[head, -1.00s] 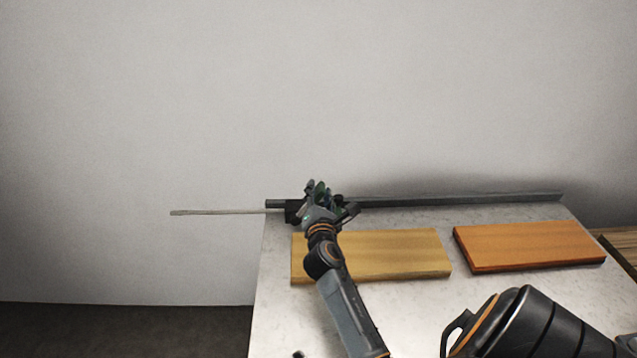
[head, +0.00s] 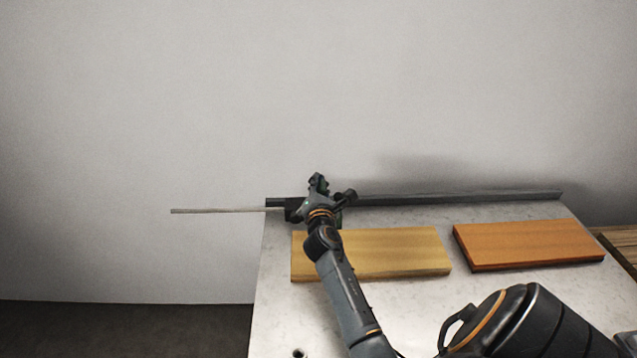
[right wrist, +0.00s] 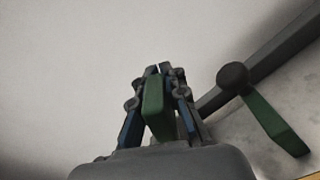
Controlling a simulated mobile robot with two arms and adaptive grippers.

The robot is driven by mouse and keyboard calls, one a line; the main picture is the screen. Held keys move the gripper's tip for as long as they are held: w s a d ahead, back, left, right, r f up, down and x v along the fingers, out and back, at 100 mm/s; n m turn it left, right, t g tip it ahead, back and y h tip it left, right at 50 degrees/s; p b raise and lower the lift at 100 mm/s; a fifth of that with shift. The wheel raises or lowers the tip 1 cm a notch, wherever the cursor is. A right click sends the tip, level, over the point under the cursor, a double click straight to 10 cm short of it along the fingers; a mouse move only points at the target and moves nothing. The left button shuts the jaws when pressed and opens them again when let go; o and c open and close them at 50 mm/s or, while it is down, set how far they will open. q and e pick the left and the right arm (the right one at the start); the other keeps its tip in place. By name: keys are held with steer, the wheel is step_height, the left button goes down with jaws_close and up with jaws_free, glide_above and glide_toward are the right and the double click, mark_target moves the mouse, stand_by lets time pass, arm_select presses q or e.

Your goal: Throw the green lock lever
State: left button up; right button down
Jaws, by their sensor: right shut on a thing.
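In the right wrist view, the fingers of my right gripper (right wrist: 158,85) are shut on a green lever (right wrist: 155,110), whose flat face shows between them. The gripper also shows in the head view (head: 318,182), at the left end of the grey rail, where it hides the held lever. A second green lever (right wrist: 272,124) with a dark round knob stands apart to the right in the wrist view. I cannot tell from the head view how the held lever is turned. My left gripper is not in view.
The grey rail (head: 460,198) runs along the back edge of the pale table (head: 275,315). A thin rod (head: 215,211) sticks out left past the table. A yellowish board (head: 400,252) and an orange board (head: 530,243) lie in front. A pale wall stands behind.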

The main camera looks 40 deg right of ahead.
steer(key=shift+w+a+r, duration=0.1)
stand_by(0.3)
steer(key=w+a+n+p, duration=0.8)
steer(key=a+n, duration=0.1)
steer(key=n, duration=0.5)
steer(key=shift+a, duration=0.4)
steer(key=shift+f, duration=0.2)
steer(key=c, duration=1.3)
jaws_free()
steer(key=shift+w, duration=0.15)
